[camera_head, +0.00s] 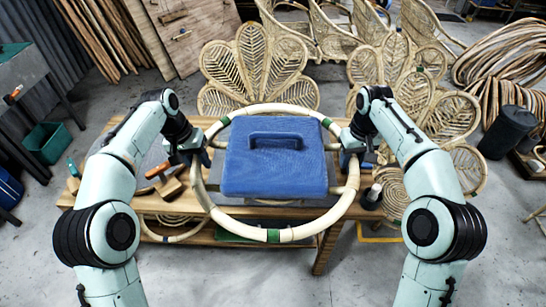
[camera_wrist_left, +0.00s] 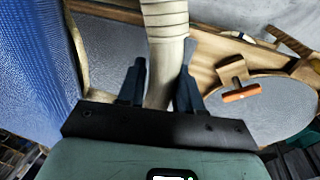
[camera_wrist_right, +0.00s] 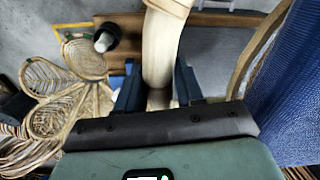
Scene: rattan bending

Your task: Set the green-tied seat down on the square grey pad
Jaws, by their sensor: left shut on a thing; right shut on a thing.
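The green-tied seat (camera_head: 235,232) is a round pale rattan ring with green bindings, held above the workbench. A blue block with a handle (camera_head: 275,165) covers its middle. My left gripper (camera_head: 199,156) is shut on the ring's left side; the held rattan (camera_wrist_left: 165,25) passes between its fingers in the left wrist view. My right gripper (camera_head: 347,156) is shut on the right side; the rattan (camera_wrist_right: 160,45) shows between its fingers in the right wrist view. The square grey pad is largely hidden below; a grey patch in the left wrist view (camera_wrist_left: 112,55) may be part of it.
A round grey mat (camera_wrist_left: 270,110) lies near the left gripper. Petal-backed rattan chairs (camera_head: 262,65) stand behind the bench.

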